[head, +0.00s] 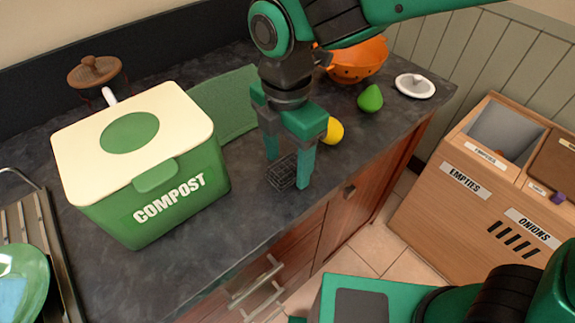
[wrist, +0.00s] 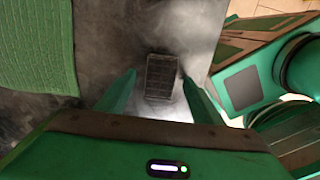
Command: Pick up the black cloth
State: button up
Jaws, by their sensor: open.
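The black cloth (head: 281,175) is a small dark rectangle with a grid pattern, lying on the dark countertop near its front edge. It also shows in the wrist view (wrist: 160,76), upright in the picture and between the fingers. My gripper (head: 288,172) points down over the cloth with its fingers apart, one on each side of it. In the wrist view my gripper (wrist: 159,80) is open and its fingertips flank the cloth with a gap on both sides. I cannot tell the exact height of the fingertips above the counter.
A green compost bin (head: 160,190) with a cream lid stands left of my gripper. A green mat (head: 225,100) lies behind. A yellow fruit (head: 335,131), a green pear (head: 370,98), an orange bowl (head: 358,62) and a white lid (head: 415,86) are at right. Counter (head: 245,225) in front is clear.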

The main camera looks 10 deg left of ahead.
aim_at(287, 165)
jog(key=c, duration=1.2)
jog(key=shift+r, duration=0.15)
jog(key=shift+r, duration=0.6)
notch_tip(287, 165, up, 2)
jog(key=shift+w+r, duration=0.1)
jog(key=shift+r, duration=0.1)
jog(key=shift+s+a+r, duration=0.9)
jog(key=shift+s+r, duration=0.3)
jog(key=shift+s, duration=0.55)
jog(key=shift+s+a+r, duration=0.9)
jog(key=shift+s+r, duration=0.3)
jog(key=shift+s, duration=0.55)
jog(key=shift+s+a+r, duration=0.9)
jog(key=shift+s+r, duration=0.3)
jog(key=shift+s, duration=0.55)
